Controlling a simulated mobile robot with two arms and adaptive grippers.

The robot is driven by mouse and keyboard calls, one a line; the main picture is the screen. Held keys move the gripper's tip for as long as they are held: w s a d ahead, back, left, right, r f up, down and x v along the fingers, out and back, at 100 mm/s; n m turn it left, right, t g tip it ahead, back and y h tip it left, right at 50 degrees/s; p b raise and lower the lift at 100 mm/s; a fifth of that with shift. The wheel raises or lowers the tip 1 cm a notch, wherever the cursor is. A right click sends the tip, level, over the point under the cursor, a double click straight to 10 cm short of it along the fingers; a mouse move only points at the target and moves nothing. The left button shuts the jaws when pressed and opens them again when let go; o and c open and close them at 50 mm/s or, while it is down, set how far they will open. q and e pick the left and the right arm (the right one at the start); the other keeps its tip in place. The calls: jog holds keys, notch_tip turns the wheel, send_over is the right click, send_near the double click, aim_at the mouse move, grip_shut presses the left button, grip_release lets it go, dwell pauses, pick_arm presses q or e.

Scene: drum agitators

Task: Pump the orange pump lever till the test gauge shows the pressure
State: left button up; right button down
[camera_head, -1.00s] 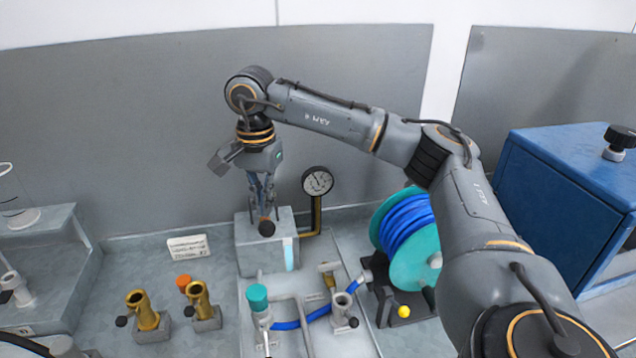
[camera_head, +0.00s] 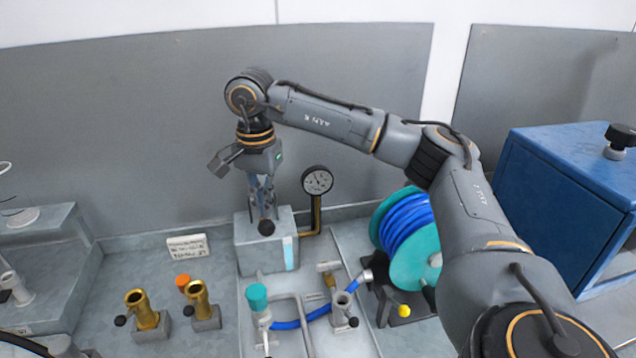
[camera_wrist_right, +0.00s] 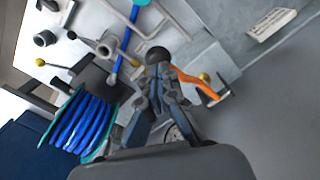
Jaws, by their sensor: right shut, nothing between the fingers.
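The pump is a grey block (camera_head: 266,253) at the back of the bench in the head view. The orange lever (camera_wrist_right: 198,85) shows in the right wrist view, running from a small bracket toward my fingertips. Its black ball knob (camera_wrist_right: 157,55) is right at the fingertips. The knob also shows in the head view (camera_head: 266,228), where my gripper hides the orange part. My right gripper (camera_head: 262,212) points down at the lever end, shut and empty; whether it touches the knob is unclear. The round test gauge (camera_head: 317,180) stands behind the block; its reading is too small to tell.
A teal reel with blue hose (camera_head: 410,235) stands right of the pump, and a blue cabinet (camera_head: 565,195) farther right. Brass elbow fittings (camera_head: 145,312) and a label plate (camera_head: 188,246) are to the left. A teal-capped valve (camera_head: 257,297) and pipes are in front.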

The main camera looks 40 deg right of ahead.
aim_at(267, 223)
notch_tip(267, 223, down, 2)
jog(key=shift+b, duration=0.5)
jog(key=shift+s+a+f+b, duration=0.1)
jog(key=shift+s+f+b, duration=0.25)
jog(key=shift+f, duration=0.1)
jog(key=shift+s+a+f+b, duration=0.1)
jog(key=shift+s+f+b, duration=0.05)
jog(key=shift+f+b, duration=1)
jog(key=r+p, duration=0.1)
jog(key=w+r+p, duration=0.1)
jog(key=r+p, duration=0.1)
jog(key=w+d+r+p, duration=0.1)
jog(key=r+p, duration=0.1)
jog(key=shift+w+d, duration=0.1)
jog(key=shift+s+r, duration=0.15)
jog(key=shift+s, duration=0.15)
jog(key=shift+w, duration=0.2)
jog(key=shift+s+a, duration=0.1)
jog(key=shift+a, duration=0.1)
